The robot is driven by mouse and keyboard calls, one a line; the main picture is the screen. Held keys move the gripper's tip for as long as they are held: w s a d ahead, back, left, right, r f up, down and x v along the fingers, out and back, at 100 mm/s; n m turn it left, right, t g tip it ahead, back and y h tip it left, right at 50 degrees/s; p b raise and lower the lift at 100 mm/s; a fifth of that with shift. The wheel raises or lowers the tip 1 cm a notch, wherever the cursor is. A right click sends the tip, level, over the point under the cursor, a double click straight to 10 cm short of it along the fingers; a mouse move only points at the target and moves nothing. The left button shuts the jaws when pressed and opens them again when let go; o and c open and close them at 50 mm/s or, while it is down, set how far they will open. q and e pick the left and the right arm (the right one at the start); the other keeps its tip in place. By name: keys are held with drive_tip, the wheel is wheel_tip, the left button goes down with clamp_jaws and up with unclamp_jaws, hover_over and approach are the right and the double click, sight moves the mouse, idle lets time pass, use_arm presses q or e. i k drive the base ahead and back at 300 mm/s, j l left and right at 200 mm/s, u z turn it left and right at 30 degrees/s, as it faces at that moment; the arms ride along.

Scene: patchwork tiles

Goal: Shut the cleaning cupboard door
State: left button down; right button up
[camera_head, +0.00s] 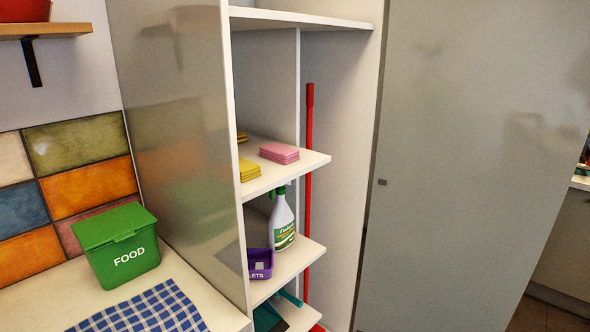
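The cleaning cupboard (235,150) stands open in the middle of the head view. Its grey door (470,160) is swung out to the right and fills much of the right side. A small dark fitting (382,182) shows near the door's left edge. Inside are pink sponges (279,153), yellow cloths or sponges (249,169), a white spray bottle (282,220), a purple tub (260,263) and a red pole (309,180) standing upright. Neither of my grippers shows in this view.
A green FOOD caddy (118,245) and a blue checked cloth (148,311) lie on the counter at the left. A wooden shelf (55,29) hangs at upper left. Dark floor (545,316) shows at lower right, beside another cabinet (568,245).

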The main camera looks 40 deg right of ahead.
sight(484, 127)
drive_tip(key=k+l, duration=0.1)
drive_tip(key=l, duration=0.25)
drive_tip(key=k+l, duration=0.1)
drive_tip(key=l, duration=0.3)
drive_tip(key=k+l+u, duration=0.1)
drive_tip(key=l, duration=0.25)
drive_tip(key=k+l, duration=0.15)
drive_tip(key=l, duration=0.2)
drive_tip(key=k+l+u, duration=0.1)
drive_tip(key=l, duration=0.3)
drive_tip(key=k+l+u, duration=0.15)
drive_tip(key=l, duration=0.45)
drive_tip(key=k+l+u, duration=0.1)
drive_tip(key=k+l, duration=0.3)
drive_tip(key=l, duration=0.15)
drive_tip(key=k+l+u, duration=0.15)
drive_tip(key=k+l, duration=0.15)
drive_tip(key=l, duration=0.25)
drive_tip(key=k+l+u, duration=0.1)
drive_tip(key=k+l, duration=0.25)
drive_tip(key=l, duration=0.15)
drive_tip(key=k+l+u, duration=0.15)
drive_tip(key=k+l, duration=0.2)
drive_tip(key=l, duration=0.15)
